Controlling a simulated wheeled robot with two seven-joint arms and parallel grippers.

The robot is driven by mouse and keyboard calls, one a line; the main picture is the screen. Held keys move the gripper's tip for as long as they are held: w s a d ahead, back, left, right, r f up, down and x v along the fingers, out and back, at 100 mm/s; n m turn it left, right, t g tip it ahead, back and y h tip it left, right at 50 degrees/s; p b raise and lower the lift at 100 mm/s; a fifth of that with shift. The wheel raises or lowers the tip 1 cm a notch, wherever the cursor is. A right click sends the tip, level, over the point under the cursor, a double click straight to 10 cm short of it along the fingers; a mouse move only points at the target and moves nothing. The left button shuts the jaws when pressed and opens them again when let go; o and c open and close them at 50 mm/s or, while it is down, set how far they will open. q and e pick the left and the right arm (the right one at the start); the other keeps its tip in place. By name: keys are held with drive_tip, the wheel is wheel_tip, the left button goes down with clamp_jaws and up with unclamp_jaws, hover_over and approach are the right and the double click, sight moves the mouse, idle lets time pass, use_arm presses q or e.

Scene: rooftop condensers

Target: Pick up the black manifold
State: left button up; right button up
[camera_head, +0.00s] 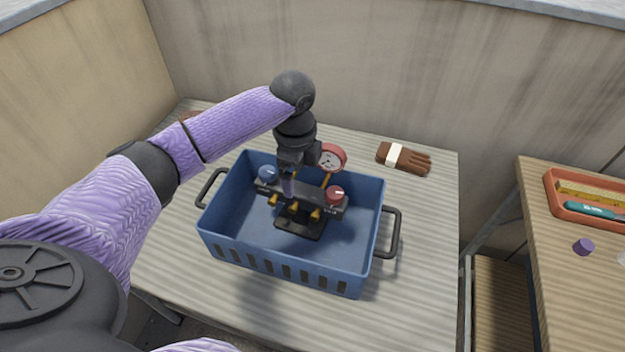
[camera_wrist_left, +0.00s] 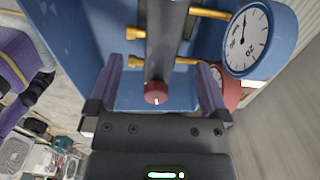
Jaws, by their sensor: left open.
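The black manifold (camera_head: 322,204) stands in a blue crate (camera_head: 225,237) on the table. It has a blue knob, a red knob, brass fittings and a red-rimmed gauge (camera_head: 331,158). My left gripper (camera_head: 288,190) reaches down into the crate from above, at the manifold's middle. In the left wrist view the gripper (camera_wrist_left: 160,75) is open. Its two purple fingers lie either side of the manifold's dark bar (camera_wrist_left: 164,45) and a small red knob, with gaps showing. A blue-rimmed gauge (camera_wrist_left: 248,38) is close beside the right finger. The arm hides part of the manifold's back.
The crate has dark handles (camera_head: 392,233) at both ends, and its walls surround the manifold. A brown glove (camera_head: 405,158) lies behind it at the right. A second table at the right holds an orange tray (camera_head: 560,207) and a purple cap (camera_head: 583,246). Walls stand behind.

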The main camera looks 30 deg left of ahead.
sight(300, 189)
use_arm(q)
drive_tip(key=f+b, duration=0.4)
drive_tip(key=f, duration=0.4)
drive_tip(key=shift+w+f, duration=0.2)
drive_tip(key=shift+r, duration=0.1)
drive_tip(key=shift+c, duration=0.5)
drive_tip(key=c, duration=1.2)
clamp_jaws()
use_arm(e)
drive_tip(key=shift+g+h, duration=0.3)
drive_tip(key=shift+g, duration=0.1)
drive_tip(key=shift+s+d+f, duration=0.35)
drive_tip(key=shift+s+f, duration=0.15)
drive_tip(key=shift+f, duration=0.2)
drive_tip(key=shift+s+d+f, duration=0.4)
drive_tip(key=shift+s+f, duration=0.1)
drive_tip(key=shift+f, duration=0.2)
drive_tip(key=shift+s+d+f, duration=0.35)
drive_tip(key=shift+s+f, duration=0.15)
drive_tip(key=shift+f, duration=0.2)
